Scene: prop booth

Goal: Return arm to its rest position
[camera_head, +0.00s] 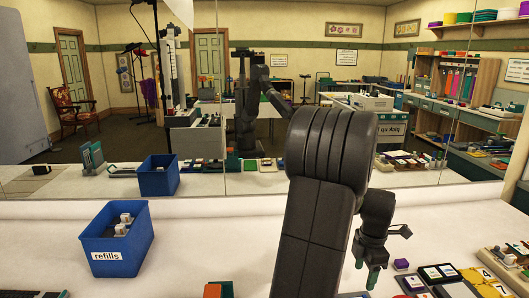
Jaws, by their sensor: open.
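My arm (322,190) rises from the bottom centre, bends at a thick dark joint and comes down on the right. My gripper (384,256) hangs at the arm's end over the right part of the white table (200,240). Its fingers are apart and I see nothing between them. One fingertip points down, close to a small purple-topped block (401,265); I cannot tell the gap. My arm hides the middle of the table.
A blue bin labelled "refills" (117,240) stands at left with small stamp-like pieces inside. Coloured pads (440,274) and a wooden tray (508,262) lie at right. An orange item (213,290) is at the front edge. A mirror (260,195) stands behind the table.

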